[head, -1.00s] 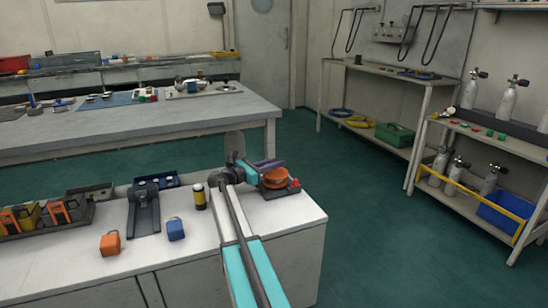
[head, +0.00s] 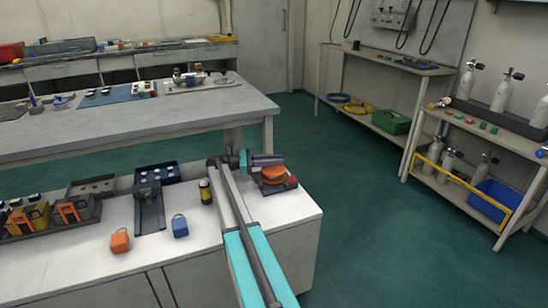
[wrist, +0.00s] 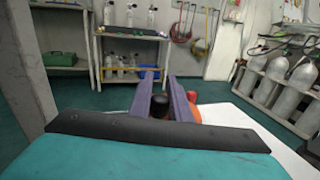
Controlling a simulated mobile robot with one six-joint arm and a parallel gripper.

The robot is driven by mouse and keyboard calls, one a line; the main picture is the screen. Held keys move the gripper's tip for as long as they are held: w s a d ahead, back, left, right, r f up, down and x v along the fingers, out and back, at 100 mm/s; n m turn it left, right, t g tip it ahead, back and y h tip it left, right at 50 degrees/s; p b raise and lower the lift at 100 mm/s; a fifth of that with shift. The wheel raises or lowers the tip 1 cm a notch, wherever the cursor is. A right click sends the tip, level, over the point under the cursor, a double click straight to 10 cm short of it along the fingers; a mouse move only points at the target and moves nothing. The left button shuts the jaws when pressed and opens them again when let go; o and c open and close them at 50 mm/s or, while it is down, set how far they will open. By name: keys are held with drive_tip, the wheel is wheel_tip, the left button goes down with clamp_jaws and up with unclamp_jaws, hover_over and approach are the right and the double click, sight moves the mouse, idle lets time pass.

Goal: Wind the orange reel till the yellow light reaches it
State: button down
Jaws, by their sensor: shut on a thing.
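The orange reel (head: 273,176) sits on a dark base at the right end of the white bench. My gripper (head: 268,160) reaches over its top, its purple fingers level with the reel's upper part. In the wrist view, my gripper (wrist: 160,95) is shut on a dark knob (wrist: 160,104) between the fingers; a little of the orange reel (wrist: 194,114) shows to the right. A small black-and-yellow cylinder (head: 206,192), seemingly the yellow light, stands upright left of the reel, beside my arm. Any line between them is hidden or too fine to see.
An orange padlock (head: 120,240) and a blue padlock (head: 180,226) lie on the white bench (head: 200,255). A dark stand (head: 150,208) and a blue box (head: 157,174) stand behind them. The floor right of the bench is clear.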

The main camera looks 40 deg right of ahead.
sight(276, 170)
drive_tip(key=shift+f+m, duration=0.1)
drive_tip(key=shift+m, duration=0.2)
drive_tip(key=c, duration=1.6)
unclamp_jaws()
drive_tip(key=shift+c, duration=0.2)
drive_tip(key=shift+r+p, duration=0.4)
drive_tip(key=shift+r, duration=0.35)
wheel_tip(276, 170, up, 2)
drive_tip(key=shift+r+p, duration=0.1)
drive_tip(key=shift+p, duration=0.3)
drive_tip(key=shift+s+a, duration=0.75)
drive_tip(key=shift+s, duration=0.25)
drive_tip(key=s+a+r+p, duration=0.1)
drive_tip(key=s+a+p, duration=0.1)
drive_tip(key=s+a, duration=0.6)
drive_tip(key=shift+s+a+r, duration=0.15)
drive_tip(key=shift+s+a, duration=0.2)
drive_tip(key=shift+s, duration=0.8)
